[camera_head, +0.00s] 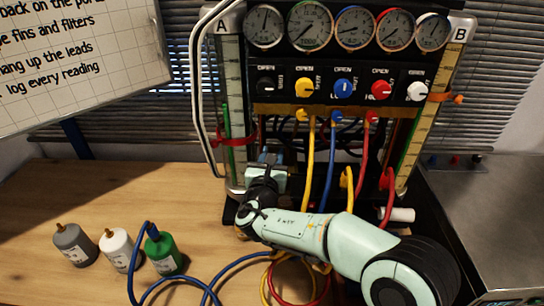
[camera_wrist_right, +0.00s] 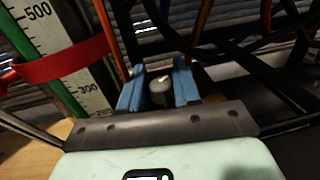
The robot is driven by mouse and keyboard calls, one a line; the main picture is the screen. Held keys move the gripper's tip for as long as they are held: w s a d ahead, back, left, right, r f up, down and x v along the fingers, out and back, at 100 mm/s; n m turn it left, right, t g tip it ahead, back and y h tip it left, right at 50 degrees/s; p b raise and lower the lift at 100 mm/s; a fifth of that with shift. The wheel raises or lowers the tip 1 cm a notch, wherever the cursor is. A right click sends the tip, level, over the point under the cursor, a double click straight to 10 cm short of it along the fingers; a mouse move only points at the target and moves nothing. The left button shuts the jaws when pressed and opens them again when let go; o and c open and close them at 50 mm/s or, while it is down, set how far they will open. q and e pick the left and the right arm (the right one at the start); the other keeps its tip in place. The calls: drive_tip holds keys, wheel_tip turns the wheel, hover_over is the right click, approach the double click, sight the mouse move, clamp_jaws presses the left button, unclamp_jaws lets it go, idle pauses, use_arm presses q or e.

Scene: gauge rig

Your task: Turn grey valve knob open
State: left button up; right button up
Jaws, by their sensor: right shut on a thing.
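The grey valve knob (camera_wrist_right: 160,92), dark with a pale pointer mark, sits between the blue fingers of my right gripper (camera_wrist_right: 159,84) in the right wrist view. The fingers are shut on it from both sides. In the head view my right gripper (camera_head: 268,160) is low on the gauge rig, just right of the foot of column A, and the gripper hides the knob there. My left gripper is in neither view.
The rig's panel (camera_head: 330,104) carries a row of coloured knobs beneath several gauges. Coloured hoses hang below it, close to my right arm. Grey (camera_head: 74,244), white (camera_head: 116,249) and green (camera_head: 163,254) bottles stand at the left of the wooden table (camera_head: 60,190).

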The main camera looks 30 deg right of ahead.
drive_tip(key=o, duration=0.9)
drive_tip(key=v, duration=1.3)
drive_tip(key=shift+s+a, duration=0.1)
drive_tip(key=shift+s, duration=0.1)
